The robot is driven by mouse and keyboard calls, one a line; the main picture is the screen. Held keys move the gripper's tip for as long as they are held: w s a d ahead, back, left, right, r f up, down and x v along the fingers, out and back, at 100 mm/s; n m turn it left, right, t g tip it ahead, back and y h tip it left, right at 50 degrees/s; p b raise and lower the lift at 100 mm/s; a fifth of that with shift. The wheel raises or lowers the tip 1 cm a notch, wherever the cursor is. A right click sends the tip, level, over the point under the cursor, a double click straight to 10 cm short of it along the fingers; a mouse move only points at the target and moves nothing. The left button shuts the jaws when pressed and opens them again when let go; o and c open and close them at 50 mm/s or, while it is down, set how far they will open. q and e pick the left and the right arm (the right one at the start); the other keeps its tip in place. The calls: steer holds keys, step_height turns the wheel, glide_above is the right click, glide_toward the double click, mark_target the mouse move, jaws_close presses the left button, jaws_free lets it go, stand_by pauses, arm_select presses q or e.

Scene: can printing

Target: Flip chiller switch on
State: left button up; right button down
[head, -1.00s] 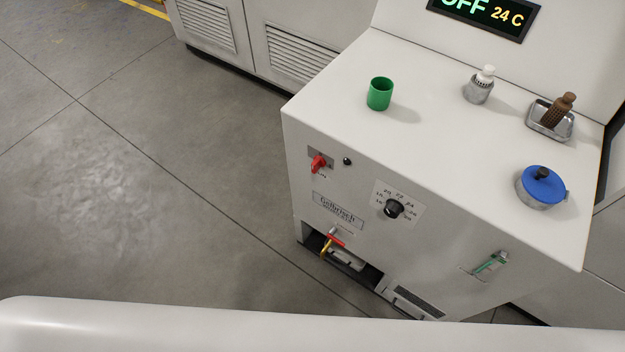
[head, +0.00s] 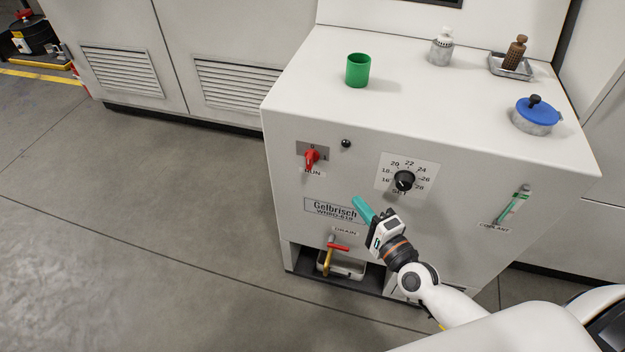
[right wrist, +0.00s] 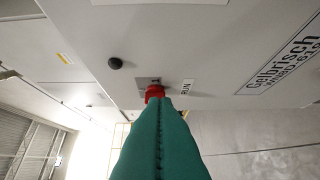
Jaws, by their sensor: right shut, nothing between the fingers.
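The chiller (head: 450,230) is a white cabinet with a "Gelbrisch" plate on its front. Its red rotary switch (head: 311,159) sits at the upper left of the front panel, with a "RUN" label below it and a "0" above. My right gripper (head: 364,208) has teal fingers, shut and empty, in front of the name plate, below and right of the switch. In the right wrist view the red switch (right wrist: 155,91) shows just beyond the fingertips, which hide part of it; I cannot tell whether they touch. My left gripper is not in view.
A black temperature dial (head: 404,181) is right of the switch, and a small black knob (head: 346,143) is beside it. A red-handled drain valve (head: 338,247) is below. A green cup (head: 358,70) stands on top.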

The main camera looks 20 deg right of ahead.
glide_toward(314, 162)
steer(key=w+d, duration=0.2)
steer(key=w, duration=0.1)
steer(key=w+a+p, duration=0.1)
steer(key=w+a, duration=0.1)
steer(key=a, duration=0.1)
steer(key=shift+w+a+r+p, duration=0.15)
steer(key=shift+p, duration=0.2)
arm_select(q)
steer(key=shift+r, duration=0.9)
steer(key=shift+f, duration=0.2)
arm_select(e)
steer(key=shift+b, duration=0.6)
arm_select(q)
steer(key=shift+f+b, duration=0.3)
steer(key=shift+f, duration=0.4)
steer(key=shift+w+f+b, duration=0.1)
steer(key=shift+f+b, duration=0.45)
arm_select(e)
steer(key=shift+m+t, duration=0.3)
